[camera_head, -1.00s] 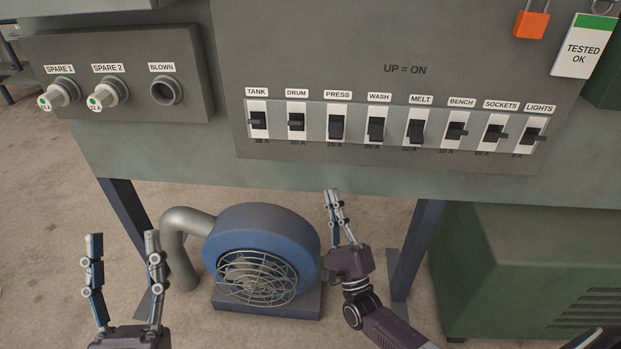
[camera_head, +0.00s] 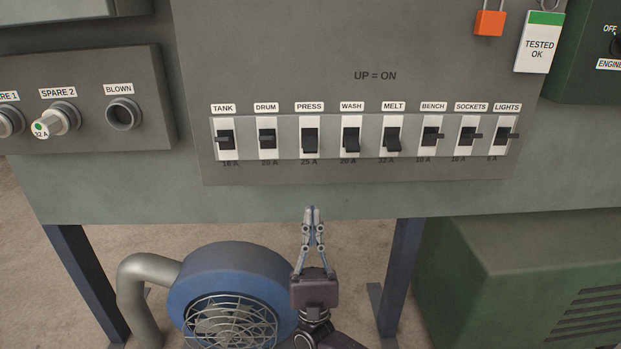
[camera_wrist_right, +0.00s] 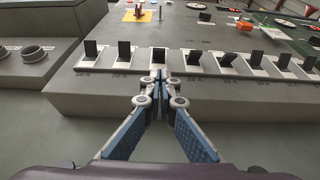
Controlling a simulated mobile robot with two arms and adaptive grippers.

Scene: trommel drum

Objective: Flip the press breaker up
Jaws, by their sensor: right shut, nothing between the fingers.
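The PRESS breaker (camera_head: 310,141) is the third black toggle from the left in a row on the grey panel, with its lever hanging down. My right gripper (camera_head: 310,209) is shut and empty, pointing up below the panel's lower edge, roughly in line with the PRESS breaker and apart from it. My left gripper is out of view.
The neighbouring DRUM (camera_head: 267,138) and WASH (camera_head: 351,140) breakers sit close on either side. A blue blower (camera_head: 228,262) with a pipe stands below left. A green cabinet (camera_head: 480,250) is at the lower right. A fuse box (camera_head: 85,90) juts out at left.

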